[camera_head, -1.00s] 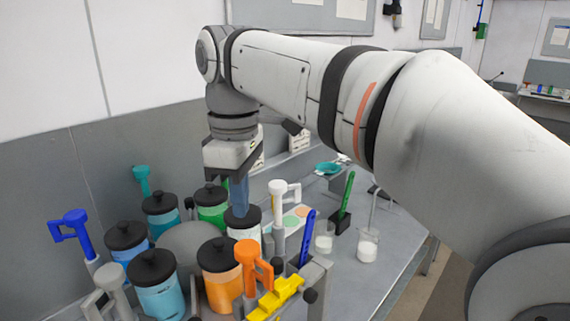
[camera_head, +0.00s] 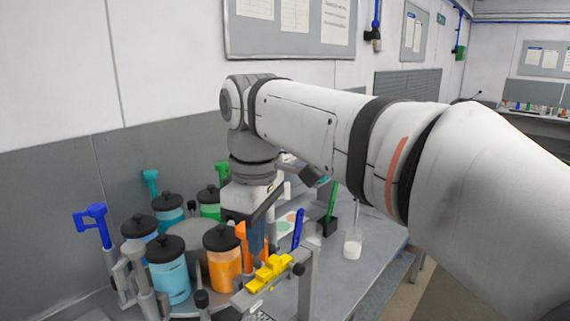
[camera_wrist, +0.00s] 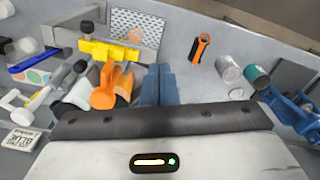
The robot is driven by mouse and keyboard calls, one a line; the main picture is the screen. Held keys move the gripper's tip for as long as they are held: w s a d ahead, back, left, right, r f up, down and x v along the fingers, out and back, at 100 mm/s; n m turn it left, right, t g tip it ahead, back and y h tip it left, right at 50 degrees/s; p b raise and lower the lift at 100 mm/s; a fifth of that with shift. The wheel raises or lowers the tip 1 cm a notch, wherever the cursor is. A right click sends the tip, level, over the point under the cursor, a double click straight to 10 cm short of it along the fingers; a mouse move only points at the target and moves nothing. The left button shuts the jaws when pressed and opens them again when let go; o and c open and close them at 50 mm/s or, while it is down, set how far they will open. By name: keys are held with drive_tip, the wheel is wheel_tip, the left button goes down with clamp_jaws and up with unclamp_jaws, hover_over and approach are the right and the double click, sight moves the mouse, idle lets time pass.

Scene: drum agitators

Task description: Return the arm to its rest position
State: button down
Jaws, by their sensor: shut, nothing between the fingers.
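My gripper (camera_head: 257,238) points down over the bench among the drum agitators, its blue fingers together and empty. In the wrist view the shut fingers (camera_wrist: 159,84) stand beside an orange handle (camera_wrist: 105,86). In the head view the orange handle (camera_head: 243,238) partly shows just left of the fingers. I cannot tell whether they touch. My arm (camera_head: 300,118) reaches from the right across the picture, bent downward at the wrist.
Black-lidded jars, blue (camera_head: 169,275), orange (camera_head: 224,265) and green (camera_head: 209,204), crowd the left. A yellow part (camera_head: 269,272) sits on a grey stand in front. A beaker (camera_head: 352,246) and a green-handled tool (camera_head: 332,203) stand right. The wall is behind.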

drive_tip(key=s+d+f+m+t+b, duration=0.1)
drive_tip(key=s+d+f+m+b, duration=0.1)
drive_tip(key=s+d+f+m, duration=0.2)
drive_tip(key=s+d+f+m+t+b, duration=0.2)
drive_tip(key=s+d+f+m, duration=0.3)
drive_tip(key=d+f+m, duration=0.4)
drive_tip(key=d+f, duration=0.6)
drive_tip(key=f, duration=0.4)
drive_tip(key=shift+d+m+b, duration=0.25)
drive_tip(key=shift+m+b, duration=0.15)
